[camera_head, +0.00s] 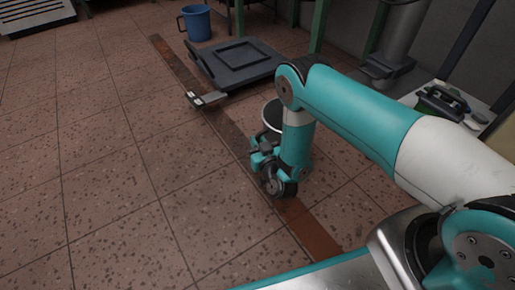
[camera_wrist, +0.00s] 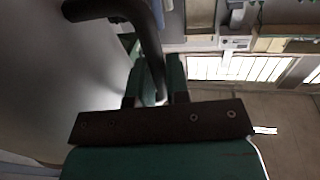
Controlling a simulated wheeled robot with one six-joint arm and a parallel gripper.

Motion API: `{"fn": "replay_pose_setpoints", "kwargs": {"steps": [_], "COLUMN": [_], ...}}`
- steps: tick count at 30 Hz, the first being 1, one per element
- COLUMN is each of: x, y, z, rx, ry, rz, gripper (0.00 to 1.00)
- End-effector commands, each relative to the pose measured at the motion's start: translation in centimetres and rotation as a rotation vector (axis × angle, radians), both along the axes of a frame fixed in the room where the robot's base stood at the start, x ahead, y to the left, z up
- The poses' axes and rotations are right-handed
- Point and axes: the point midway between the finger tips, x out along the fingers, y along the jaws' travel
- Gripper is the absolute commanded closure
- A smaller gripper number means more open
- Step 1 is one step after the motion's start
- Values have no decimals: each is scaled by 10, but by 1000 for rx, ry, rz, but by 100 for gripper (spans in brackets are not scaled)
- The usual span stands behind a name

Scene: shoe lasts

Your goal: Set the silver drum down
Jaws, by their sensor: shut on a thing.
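The silver drum (camera_head: 272,114) shows in the head view as a pale round top with a dark rim. My arm hides most of it, so I cannot tell whether its base touches the floor. In the wrist view a large smooth grey surface (camera_wrist: 50,80), apparently the drum, fills the left side. A dark curved handle (camera_wrist: 148,35) runs down from the top. My gripper (camera_wrist: 157,88) has its green fingers shut on that handle. In the head view my wrist is low over the floor in front of the drum, and the fingertips are hidden.
A dark flat platform (camera_head: 238,62) lies on the floor behind, with a grey end piece (camera_head: 208,99) near it. A blue bucket (camera_head: 197,22) stands farther back. A brown strip (camera_head: 310,228) crosses the tiles. The tiled floor (camera_head: 110,180) at left is clear.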

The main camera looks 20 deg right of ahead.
Motion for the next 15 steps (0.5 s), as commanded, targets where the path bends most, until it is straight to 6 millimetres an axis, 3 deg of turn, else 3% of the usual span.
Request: {"fn": "replay_pose_setpoints", "kwargs": {"steps": [2, 14, 15], "x": [0, 0, 0], "y": [0, 0, 0], "z": [-13, -15, -14], "rx": [-2, -2, 0], "ry": [-2, -2, 0], "rz": [-1, -1, 0], "gripper": [100, 100, 75]}}
